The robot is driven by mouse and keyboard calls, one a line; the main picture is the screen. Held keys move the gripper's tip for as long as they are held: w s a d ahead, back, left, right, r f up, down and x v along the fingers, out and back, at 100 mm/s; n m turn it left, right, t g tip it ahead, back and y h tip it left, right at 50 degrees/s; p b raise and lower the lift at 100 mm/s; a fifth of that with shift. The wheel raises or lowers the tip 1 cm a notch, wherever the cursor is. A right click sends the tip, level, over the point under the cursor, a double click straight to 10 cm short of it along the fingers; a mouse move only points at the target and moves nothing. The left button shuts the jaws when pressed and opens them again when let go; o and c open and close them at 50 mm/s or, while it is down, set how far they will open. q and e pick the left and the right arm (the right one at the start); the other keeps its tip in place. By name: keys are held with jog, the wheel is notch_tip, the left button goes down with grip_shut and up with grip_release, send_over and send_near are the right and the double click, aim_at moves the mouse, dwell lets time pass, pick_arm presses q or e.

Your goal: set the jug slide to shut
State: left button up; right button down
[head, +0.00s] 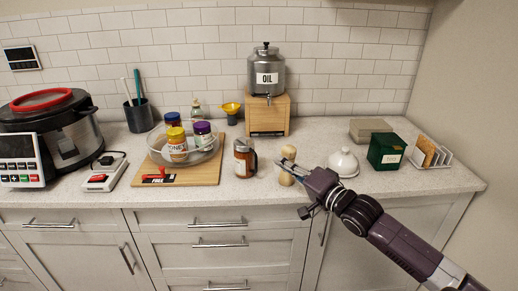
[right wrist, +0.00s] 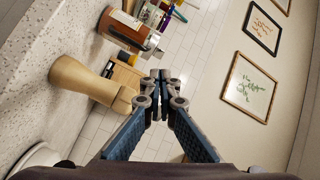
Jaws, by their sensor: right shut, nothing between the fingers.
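The jug (head: 243,160) is a small amber-brown jar with a metallic top, standing on the counter right of the wooden board. It also shows in the right wrist view (right wrist: 126,32), sideways at the upper left, past the fingers. The slide on its top is too small to tell its position. My right gripper (head: 286,162) is shut and empty, a short way right of the jug and apart from it. Its closed fingertips (right wrist: 160,76) show in the right wrist view. My left gripper is not in view.
A wooden mill (head: 286,180) stands close to my right gripper, partly hidden by it. A white domed dish (head: 343,164) and a green box (head: 384,151) are to the right. The board (head: 203,173) with a glass bowl (head: 208,157) is left. The oil dispenser (head: 265,77) stands behind.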

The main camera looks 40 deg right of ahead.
jog(key=s+m, duration=0.1)
jog(key=m, duration=0.3)
jog(key=m+p, duration=0.1)
jog(key=p, duration=0.1)
send_near(250, 141)
jog(key=w, duration=0.5)
jog(key=shift+a, duration=0.15)
jog(key=shift+w+a, duration=0.1)
jog(key=shift+w, duration=0.9)
jog(key=shift+w, duration=1)
jog(key=shift+f, duration=0.1)
jog(key=shift+s+p, duration=0.1)
jog(key=shift+p, duration=0.2)
